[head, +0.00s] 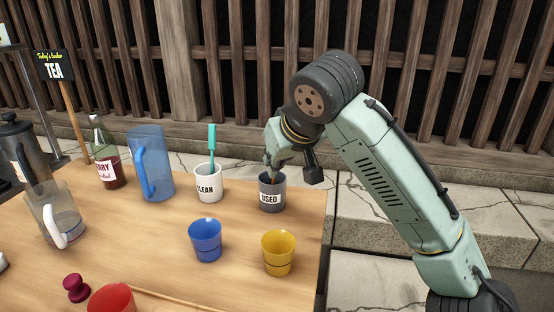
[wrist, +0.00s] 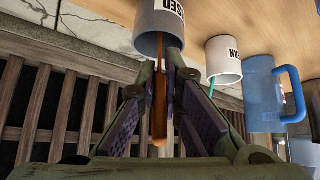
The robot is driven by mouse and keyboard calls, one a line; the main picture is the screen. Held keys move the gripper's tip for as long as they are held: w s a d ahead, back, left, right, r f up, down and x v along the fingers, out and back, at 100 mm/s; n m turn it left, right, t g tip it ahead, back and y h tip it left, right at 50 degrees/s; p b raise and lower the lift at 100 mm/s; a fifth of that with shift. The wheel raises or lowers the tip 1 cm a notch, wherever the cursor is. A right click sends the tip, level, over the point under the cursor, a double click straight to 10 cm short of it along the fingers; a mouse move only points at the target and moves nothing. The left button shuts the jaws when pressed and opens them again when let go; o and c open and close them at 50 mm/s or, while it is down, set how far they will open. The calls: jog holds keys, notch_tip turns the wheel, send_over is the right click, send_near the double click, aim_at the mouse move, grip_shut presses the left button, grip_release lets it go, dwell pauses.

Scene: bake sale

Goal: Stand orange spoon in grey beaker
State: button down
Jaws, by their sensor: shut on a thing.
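The grey beaker (head: 271,194), labelled USED, stands upright near the table's right edge. It also shows in the wrist view (wrist: 148,18), which looks upside down. My gripper (head: 274,166) is just above the beaker's mouth, pointing down. In the wrist view my gripper (wrist: 164,68) is shut on the orange spoon (wrist: 159,122), whose shaft lies between the fingers. One end of the spoon reaches into the beaker's mouth, and the other extends back toward my palm. The end inside the beaker is hidden.
A white CLEAN beaker (head: 208,187) holding a teal utensil (head: 212,138) stands left of the grey one. A blue jug (head: 151,163) is further left. A blue cup (head: 205,240) and a yellow cup (head: 278,252) stand in front. Wood between the cups and beakers is bare.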

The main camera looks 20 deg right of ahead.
jog(key=c, duration=1.7)
grip_release()
jog(key=shift+o, duration=0.2)
jog(key=shift+r, duration=0.1)
jog(key=v, duration=1.2)
jog(key=shift+s, duration=0.1)
